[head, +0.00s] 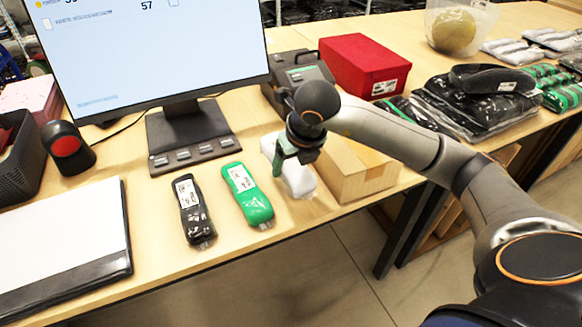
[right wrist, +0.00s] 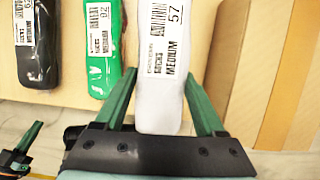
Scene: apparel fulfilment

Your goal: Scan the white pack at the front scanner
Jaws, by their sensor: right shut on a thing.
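The white pack (head: 298,180) is beside the cardboard box, partly hidden by my right gripper (head: 293,158). In the right wrist view, the white pack (right wrist: 160,75) lies between the green fingers of my right gripper (right wrist: 162,105), its label reading 57 and MEDIUM facing the camera. The right gripper is shut on it. A black scanner with a red face (head: 67,147) stands left of the monitor, well away from the pack. Part of my left gripper (right wrist: 18,148) shows at the lower left of the right wrist view; its jaw opening is unclear.
A green pack (head: 247,193) and a black pack (head: 193,210) lie left of the white pack. The monitor (head: 160,50) stands behind them. A cardboard box (head: 350,168), red box (head: 364,66) and dark device (head: 298,75) are nearby. A white-and-black mailer (head: 60,240) lies front left.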

